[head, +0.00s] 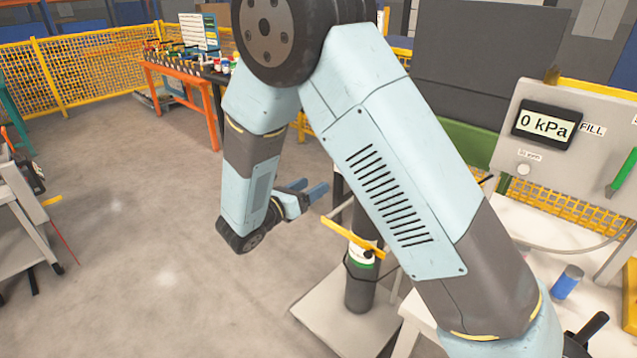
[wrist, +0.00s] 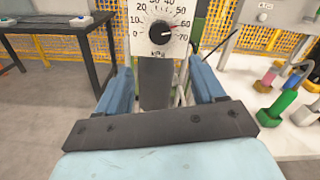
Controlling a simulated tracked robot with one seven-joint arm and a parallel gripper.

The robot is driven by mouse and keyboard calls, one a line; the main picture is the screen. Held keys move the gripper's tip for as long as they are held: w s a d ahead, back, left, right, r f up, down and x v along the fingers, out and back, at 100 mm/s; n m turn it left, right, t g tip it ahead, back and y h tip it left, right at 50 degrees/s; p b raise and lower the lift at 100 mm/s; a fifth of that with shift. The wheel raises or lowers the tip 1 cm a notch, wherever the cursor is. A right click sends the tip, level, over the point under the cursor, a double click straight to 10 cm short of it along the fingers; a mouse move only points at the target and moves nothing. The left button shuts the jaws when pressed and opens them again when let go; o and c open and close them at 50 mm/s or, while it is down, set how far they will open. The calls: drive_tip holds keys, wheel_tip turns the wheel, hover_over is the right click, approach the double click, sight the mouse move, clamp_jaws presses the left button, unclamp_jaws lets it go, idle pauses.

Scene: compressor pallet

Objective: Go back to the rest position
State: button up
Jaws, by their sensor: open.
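My gripper (head: 308,188) shows at mid-frame in the head view, at the end of my folded light-blue arm. Its two blue fingers stand apart with nothing between them, and it is clear of the floor. In the wrist view the fingers of my gripper (wrist: 163,85) are also spread. A dark cylinder (head: 359,292) with a yellow handle (head: 352,235) stands right of and below my gripper in the head view.
A panel (head: 590,165) reading 0 kPa stands at the right. A blue can (head: 567,282) is on the white table (head: 515,212). An orange-legged bench (head: 213,118) with small items is at the back. A grey cart (head: 20,235) is at the left. Open floor lies between.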

drive_tip(key=shift+s+a, duration=0.15)
drive_tip(key=shift+s, duration=0.05)
drive_tip(key=s+d+r+m+g, duration=0.2)
drive_tip(key=d+r+m+g, duration=0.25)
drive_tip(key=d, duration=0.35)
drive_tip(key=s+d+r+m+g, duration=0.25)
drive_tip(key=d+m, duration=0.25)
drive_tip(key=d, duration=0.3)
drive_tip(key=s+d+r+m+g, duration=0.1)
drive_tip(key=d+r+m+g, duration=0.35)
drive_tip(key=d, duration=0.35)
drive_tip(key=s+d+r+m+t+y, duration=0.1)
drive_tip(key=s+d+r+m+y, duration=0.3)
drive_tip(key=s+m, duration=0.4)
drive_tip(key=s+d+r+m+t+y, duration=0.2)
drive_tip(key=s+d+r+m+y, duration=0.2)
drive_tip(key=s+m+y, duration=0.3)
drive_tip(key=shift+s+r+m, duration=0.8)
drive_tip(key=shift+s+m, duration=0.4)
drive_tip(key=shift+s, duration=0.05)
